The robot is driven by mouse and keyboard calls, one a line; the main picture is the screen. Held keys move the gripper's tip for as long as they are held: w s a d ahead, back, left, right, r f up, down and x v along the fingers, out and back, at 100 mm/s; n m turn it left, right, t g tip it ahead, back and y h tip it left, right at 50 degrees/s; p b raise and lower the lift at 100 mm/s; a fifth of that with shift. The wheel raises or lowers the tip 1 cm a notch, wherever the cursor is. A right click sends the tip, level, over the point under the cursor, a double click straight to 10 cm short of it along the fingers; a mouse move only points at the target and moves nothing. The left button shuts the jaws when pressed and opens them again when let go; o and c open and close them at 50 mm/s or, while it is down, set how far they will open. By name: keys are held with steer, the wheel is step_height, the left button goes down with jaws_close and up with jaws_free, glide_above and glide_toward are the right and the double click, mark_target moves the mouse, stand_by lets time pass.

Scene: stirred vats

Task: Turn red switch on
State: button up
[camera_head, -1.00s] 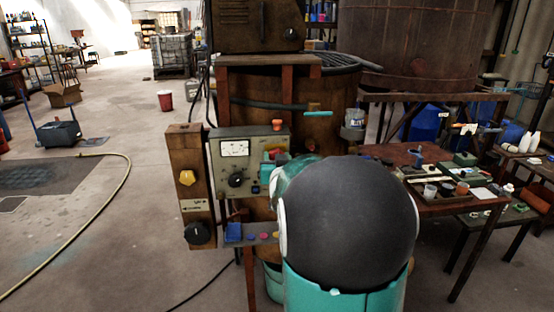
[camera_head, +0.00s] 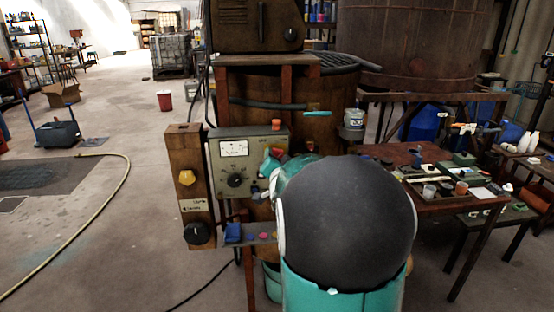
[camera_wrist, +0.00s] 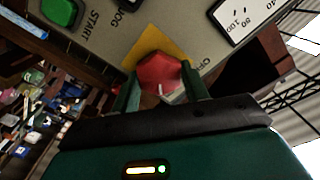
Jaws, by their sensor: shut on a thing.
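The red switch (camera_wrist: 158,73) is a faceted knob on a yellow plate (camera_wrist: 160,42), set in a grey control panel (camera_wrist: 105,50). My gripper (camera_wrist: 160,88) is shut on the red switch, one teal finger on each side. In the head view the panel (camera_head: 222,184) stands left of my arm, and my gripper (camera_head: 272,164) reaches its right part. There the switch is mostly hidden by my gripper and arm. A white mark shows on the switch's lower edge in the wrist view.
The panel also carries a meter (camera_head: 233,148), a black dial (camera_head: 236,180) and an orange knob (camera_head: 276,124). A green START button (camera_wrist: 60,11) shows in the wrist view. A wooden box with a yellow knob (camera_head: 187,178) stands left. A cluttered table (camera_head: 400,152) is at right.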

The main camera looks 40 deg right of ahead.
stand_by(0.3)
steer(key=o, duration=1)
steer(key=shift+s, duration=0.1)
steer(key=v, duration=1.3)
steer(key=shift+s+a, duration=0.2)
steer(key=shift+a, duration=0.1)
